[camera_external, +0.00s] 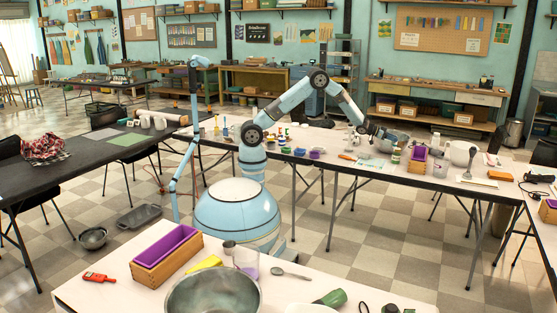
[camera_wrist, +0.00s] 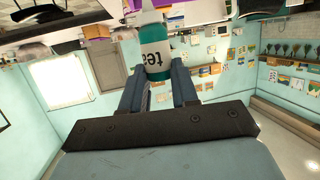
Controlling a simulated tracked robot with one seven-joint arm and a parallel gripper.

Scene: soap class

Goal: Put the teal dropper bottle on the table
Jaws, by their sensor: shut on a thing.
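The teal dropper bottle (camera_wrist: 155,48) fills the space between the two fingers of my gripper (camera_wrist: 157,72) in the wrist view. It has a teal body with dark lettering and a paler end at the picture's top edge. The fingers are shut on its sides. In the external view my gripper (camera_external: 387,133) is low over the long white table (camera_external: 330,146), near its right half. The bottle is too small there to tell from the items around it. I cannot tell whether it touches the table.
Small coloured pots (camera_external: 300,152) stand further left. A light blue sheet (camera_external: 375,165) lies near the table's front edge.

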